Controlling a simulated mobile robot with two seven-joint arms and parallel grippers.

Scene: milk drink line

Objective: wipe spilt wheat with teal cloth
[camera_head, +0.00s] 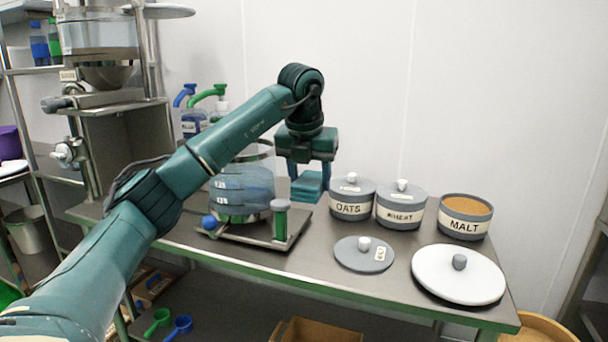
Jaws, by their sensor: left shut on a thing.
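My left gripper (308,168) points down above the steel table and is shut on a folded teal cloth (309,187). The cloth hangs just left of the lidded oats canister (351,204), in front of the wall. The lidded wheat canister (400,210) stands right of the oats. No spilt wheat can be made out on the bare tabletop in view. The area behind my arm and the canisters is hidden. My right gripper is not in view.
An open malt canister (465,226) stands at the right, with a grey lid (364,254) and a white lid (458,274) in front. A scale (264,231) bearing a clear vessel (240,188) stands left of the cloth. A dispenser frame (110,105) rises at the left.

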